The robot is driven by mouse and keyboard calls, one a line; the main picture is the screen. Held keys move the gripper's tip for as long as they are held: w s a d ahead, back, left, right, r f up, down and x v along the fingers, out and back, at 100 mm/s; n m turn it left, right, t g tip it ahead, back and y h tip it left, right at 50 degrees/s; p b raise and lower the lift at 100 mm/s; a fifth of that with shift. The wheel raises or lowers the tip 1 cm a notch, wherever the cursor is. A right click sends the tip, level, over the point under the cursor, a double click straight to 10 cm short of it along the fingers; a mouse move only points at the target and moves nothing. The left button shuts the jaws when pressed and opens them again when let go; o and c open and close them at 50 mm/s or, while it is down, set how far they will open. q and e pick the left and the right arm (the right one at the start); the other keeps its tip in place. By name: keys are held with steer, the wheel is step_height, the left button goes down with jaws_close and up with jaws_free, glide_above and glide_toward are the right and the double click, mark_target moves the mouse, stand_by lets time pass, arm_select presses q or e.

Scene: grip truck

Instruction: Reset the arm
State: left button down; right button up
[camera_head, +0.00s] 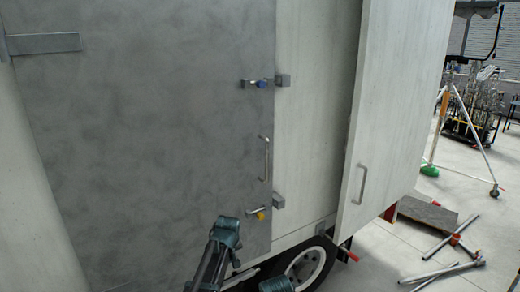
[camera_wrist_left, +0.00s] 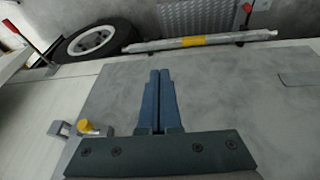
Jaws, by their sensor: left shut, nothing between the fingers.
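My left gripper (camera_wrist_left: 160,76) has its two blue fingers together with nothing between them. In the left wrist view they show against the grey truck door (camera_wrist_left: 230,100), with no handle or latch at their tips. In the head view my left arm shows low in the middle, in front of the lower part of the grey door (camera_head: 150,150); its fingers cannot be made out there. The yellow-knobbed latch (camera_head: 257,214) is just above and to the right of that arm. It also shows left of the fingers in the wrist view (camera_wrist_left: 88,128).
A blue-knobbed latch (camera_head: 260,83) and a door handle (camera_head: 265,158) are on the grey door's right edge. A white door panel (camera_head: 395,95) stands out to the right. A wheel (camera_head: 305,265) is below. Metal poles (camera_head: 450,250) lie on the floor at right.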

arm_select(q)
steer(key=s+a+f+m+g, duration=0.1)
steer(key=s+a+m+g, duration=0.15)
steer(key=s, duration=1.05)
steer(key=s+a+m+g, duration=0.1)
steer(key=s+a+m, duration=0.25)
steer(key=s, duration=0.95)
steer(key=s+d+f+m+b, duration=0.1)
steer(key=s+d+f+b, duration=0.1)
steer(key=d+f+b, duration=0.3)
steer(key=s+d+f+m+b, duration=0.2)
steer(key=d+f+b, duration=0.3)
steer(key=f+b, duration=0.5)
steer(key=shift+s+d+f+g+y, duration=0.3)
steer(key=shift+d+f+g, duration=0.05)
steer(key=shift+f+g, duration=0.1)
